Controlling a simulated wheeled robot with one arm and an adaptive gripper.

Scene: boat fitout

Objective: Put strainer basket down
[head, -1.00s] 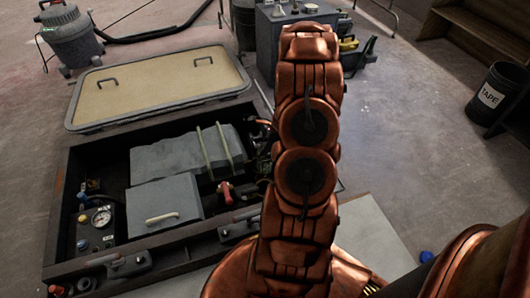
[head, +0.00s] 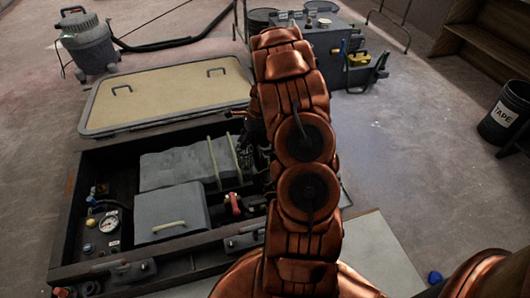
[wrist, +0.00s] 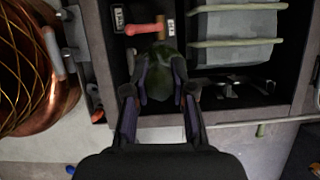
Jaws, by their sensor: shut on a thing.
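In the wrist view, the strainer basket (wrist: 158,60) is a dark, greenish rounded thing between the fingers of my gripper (wrist: 160,84). The gripper is shut on it. It is over the dark inside of the open box (wrist: 120,70), close to a red handle (wrist: 145,29).
The open box (head: 70,225) holds grey covers (head: 168,212), a gauge (head: 109,221) and a red-handled valve (head: 234,204). A tan hatch lid (head: 165,92) lies behind it. A grey machine (head: 325,45) stands at the back.

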